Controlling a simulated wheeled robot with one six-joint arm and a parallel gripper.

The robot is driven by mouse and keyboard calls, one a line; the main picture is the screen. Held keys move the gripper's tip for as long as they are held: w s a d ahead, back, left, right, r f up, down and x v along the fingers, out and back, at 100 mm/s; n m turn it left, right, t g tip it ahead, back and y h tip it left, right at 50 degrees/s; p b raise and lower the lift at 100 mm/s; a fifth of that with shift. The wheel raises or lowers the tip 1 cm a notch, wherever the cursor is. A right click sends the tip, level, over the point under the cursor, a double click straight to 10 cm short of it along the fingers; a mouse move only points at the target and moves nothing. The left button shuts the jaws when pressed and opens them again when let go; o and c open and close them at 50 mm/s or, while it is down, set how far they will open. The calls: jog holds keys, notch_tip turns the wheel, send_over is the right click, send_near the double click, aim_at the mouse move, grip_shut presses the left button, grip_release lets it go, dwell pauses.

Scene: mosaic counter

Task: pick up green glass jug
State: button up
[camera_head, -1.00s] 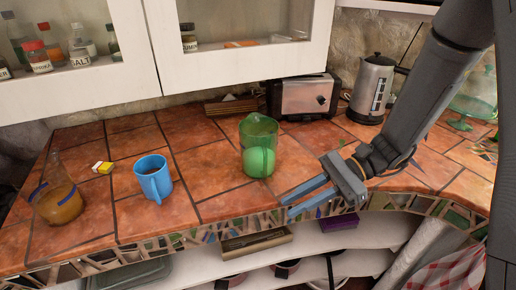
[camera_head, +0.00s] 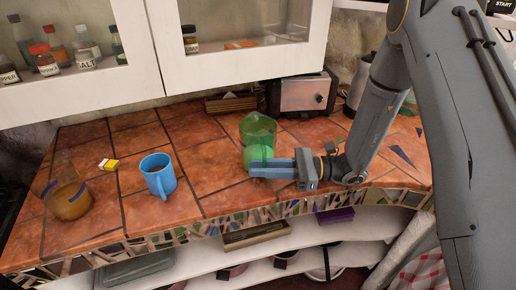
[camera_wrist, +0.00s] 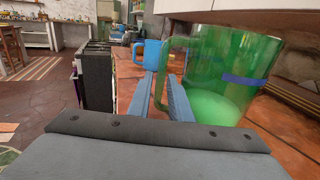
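The green glass jug (camera_head: 258,128) stands upright on the tiled counter, transparent, with a paler green fill low inside. My gripper (camera_head: 254,168) is level at the jug's near side, its blue fingers pointing left and covering part of the jug's lower front. In the wrist view the jug (camera_wrist: 226,70) is large at the right, with its handle toward the left. The two fingers of my gripper (camera_wrist: 160,95) are apart there, and the lower handle shows between them. I cannot tell whether either finger touches the handle.
A blue mug (camera_head: 158,176) and an amber flask (camera_head: 68,200) stand to the left, with a small yellow box (camera_head: 108,164) behind. A toaster (camera_head: 304,94) stands behind the jug, and a kettle (camera_head: 359,82) is partly hidden by my arm. Cabinets (camera_head: 235,60) hang above.

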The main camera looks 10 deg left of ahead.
jog(key=shift+s+a+p, duration=0.15)
jog(key=shift+a+p, duration=0.15)
jog(key=shift+a, duration=0.5)
jog(key=shift+s+a+p, duration=0.15)
jog(key=shift+a+p, duration=0.15)
jog(key=shift+a, duration=0.45)
grip_shut()
jog(key=shift+r, duration=0.1)
